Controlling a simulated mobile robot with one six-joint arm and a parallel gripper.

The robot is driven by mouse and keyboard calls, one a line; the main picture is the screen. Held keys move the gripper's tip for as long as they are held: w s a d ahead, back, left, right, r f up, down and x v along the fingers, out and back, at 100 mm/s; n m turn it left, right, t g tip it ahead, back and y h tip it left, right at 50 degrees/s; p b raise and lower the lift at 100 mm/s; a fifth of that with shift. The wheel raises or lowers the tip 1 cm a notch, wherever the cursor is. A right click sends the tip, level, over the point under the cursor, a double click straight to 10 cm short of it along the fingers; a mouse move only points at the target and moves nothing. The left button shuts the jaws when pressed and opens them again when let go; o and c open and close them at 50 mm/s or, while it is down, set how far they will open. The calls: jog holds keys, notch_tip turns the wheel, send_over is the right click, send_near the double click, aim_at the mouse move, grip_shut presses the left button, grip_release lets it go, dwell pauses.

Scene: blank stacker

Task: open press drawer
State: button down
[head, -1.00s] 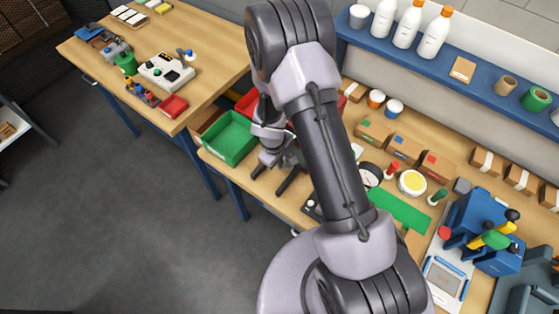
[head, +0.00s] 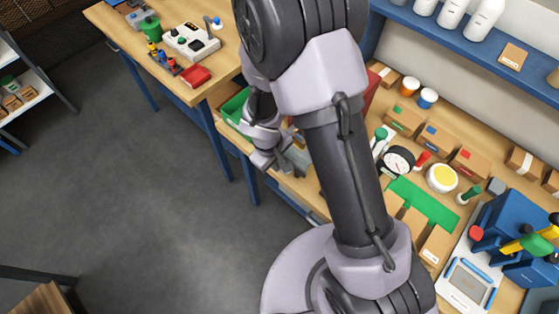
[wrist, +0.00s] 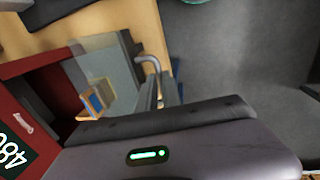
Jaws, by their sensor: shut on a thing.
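The press shows as a red body (wrist: 42,68) with a dark display, at the left of the wrist view. A clear, grey-edged drawer (wrist: 105,68) stands out from it, with a curved grey handle (wrist: 151,65) at its right end. My gripper (wrist: 160,92) is shut on the handle; the fingers are seen edge-on and the exact contact is partly hidden. A small blue and orange piece (wrist: 93,103) shows in or through the drawer. In the head view my gripper (head: 283,165) is at the bench's front edge, and my arm hides most of the press (head: 371,92).
A green bin (head: 235,106) is just left of my gripper. Cartons, a dial gauge (head: 398,160) and a green mat (head: 425,203) lie on the bench to the right. A second table (head: 190,88) stands at the upper left. The floor in front is clear.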

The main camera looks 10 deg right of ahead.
jog(key=c, duration=1.8)
grip_release()
notch_tip(320, 180, up, 17)
jog(key=s+a+p, duration=0.1)
jog(key=a+p, duration=0.1)
jog(key=p, duration=0.4)
jog(key=shift+s+a, duration=0.25)
jog(key=shift+s, duration=0.15)
